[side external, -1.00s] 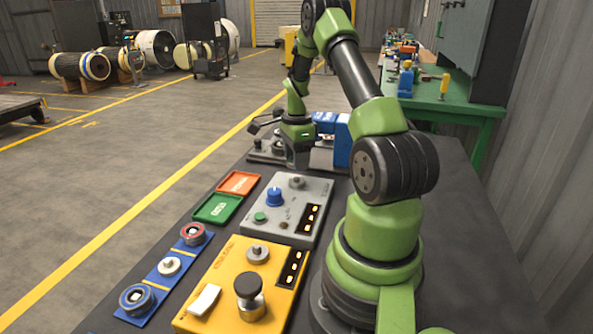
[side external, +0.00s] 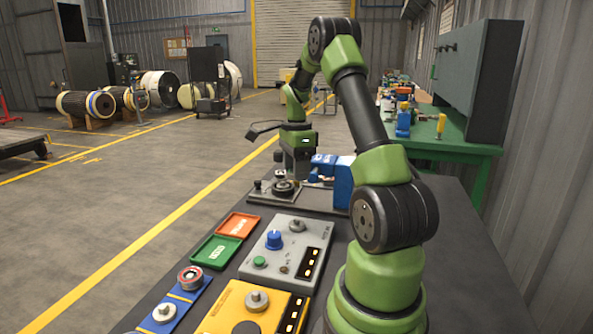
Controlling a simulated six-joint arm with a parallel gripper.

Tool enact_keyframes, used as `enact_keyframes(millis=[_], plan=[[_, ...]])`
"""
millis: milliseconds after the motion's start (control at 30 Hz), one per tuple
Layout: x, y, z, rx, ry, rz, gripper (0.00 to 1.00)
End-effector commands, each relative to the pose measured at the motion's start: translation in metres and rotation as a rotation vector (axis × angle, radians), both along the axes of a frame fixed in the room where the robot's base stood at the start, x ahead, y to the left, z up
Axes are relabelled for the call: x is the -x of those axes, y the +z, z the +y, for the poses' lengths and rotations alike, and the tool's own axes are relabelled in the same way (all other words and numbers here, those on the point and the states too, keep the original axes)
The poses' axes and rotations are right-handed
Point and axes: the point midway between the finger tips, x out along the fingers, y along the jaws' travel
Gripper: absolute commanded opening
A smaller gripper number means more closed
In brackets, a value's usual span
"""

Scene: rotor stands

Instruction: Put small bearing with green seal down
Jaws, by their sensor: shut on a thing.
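My gripper (side external: 297,170) points down over the grey fixture plate (side external: 318,201) at the far end of the table. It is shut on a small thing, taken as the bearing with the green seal. The jaws are small and dark at this distance, so the bearing and its seal colour cannot be made out. A dark round part (side external: 285,188) sits on the plate just below the gripper and slightly left. I cannot tell if the held thing touches anything.
A blue vise-like block (side external: 336,172) stands right of the gripper. Green (side external: 216,250) and orange (side external: 239,225) trays, a grey control box (side external: 270,262), a yellow box (side external: 222,318) and a blue strip (side external: 180,299) with a red-ringed bearing (side external: 190,277) lie nearer.

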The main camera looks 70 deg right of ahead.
Motion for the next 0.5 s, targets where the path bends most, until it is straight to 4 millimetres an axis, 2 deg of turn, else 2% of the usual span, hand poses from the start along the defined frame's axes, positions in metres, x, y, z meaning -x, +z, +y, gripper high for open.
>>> enact_keyframes(millis=[167,267,367,500], plan=[[0.000,0.000,0.000,0.001,0.000,-0.001,0.23],[-0.007,-0.002,0.002,0.001,0.000,-0.001,0.23],[-0.030,-0.010,0.011,-0.001,-0.004,0.001,0.23],[-0.081,-0.029,0.039,-0.001,-0.023,0.002,0.23]])
